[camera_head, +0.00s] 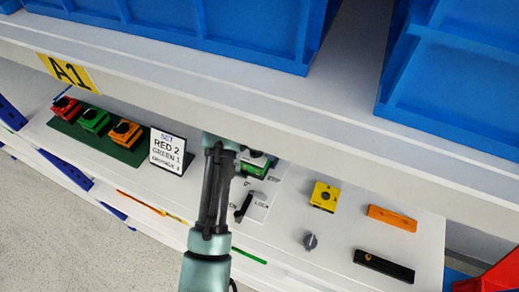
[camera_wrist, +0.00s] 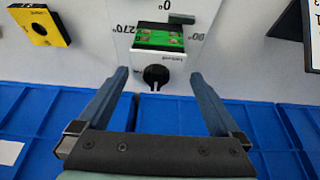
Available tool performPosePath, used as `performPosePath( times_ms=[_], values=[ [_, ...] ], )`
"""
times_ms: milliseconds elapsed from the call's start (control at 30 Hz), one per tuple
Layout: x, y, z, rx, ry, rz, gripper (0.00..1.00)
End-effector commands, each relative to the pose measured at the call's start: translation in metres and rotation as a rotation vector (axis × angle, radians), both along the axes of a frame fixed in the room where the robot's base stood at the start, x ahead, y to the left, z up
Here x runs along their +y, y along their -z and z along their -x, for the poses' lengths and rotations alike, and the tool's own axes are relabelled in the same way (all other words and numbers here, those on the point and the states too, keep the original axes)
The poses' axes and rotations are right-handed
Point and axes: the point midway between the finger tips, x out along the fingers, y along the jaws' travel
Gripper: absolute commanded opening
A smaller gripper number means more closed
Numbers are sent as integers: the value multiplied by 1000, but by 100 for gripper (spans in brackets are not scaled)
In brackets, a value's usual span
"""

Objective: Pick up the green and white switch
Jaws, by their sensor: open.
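The green and white switch (camera_wrist: 158,46) has a green top with terminals, a white front face and a black knob (camera_wrist: 156,75). In the wrist view it sits upper middle, on a pale plate marked 0°, 90° and 270°. My gripper (camera_wrist: 158,76) is open and empty, with one finger on each side of the knob in the picture. I cannot tell how far the fingertips are from the switch. In the head view the switch (camera_head: 255,165) is partly hidden by my arm.
A yellow switch block (camera_head: 325,196), a grey knob (camera_head: 310,241), an orange bar (camera_head: 392,217) and a black bar (camera_head: 384,266) lie to the right. A sign (camera_head: 167,151) and red, green and orange switches (camera_head: 94,120) stand left. A shelf with blue bins (camera_head: 440,90) overhangs.

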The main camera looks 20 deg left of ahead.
Motion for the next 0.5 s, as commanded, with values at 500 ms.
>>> performPosePath(
  times_ms=[500],
  values=[
    [-5, 51, -21, -2, 0, -1, 100]
  ],
)
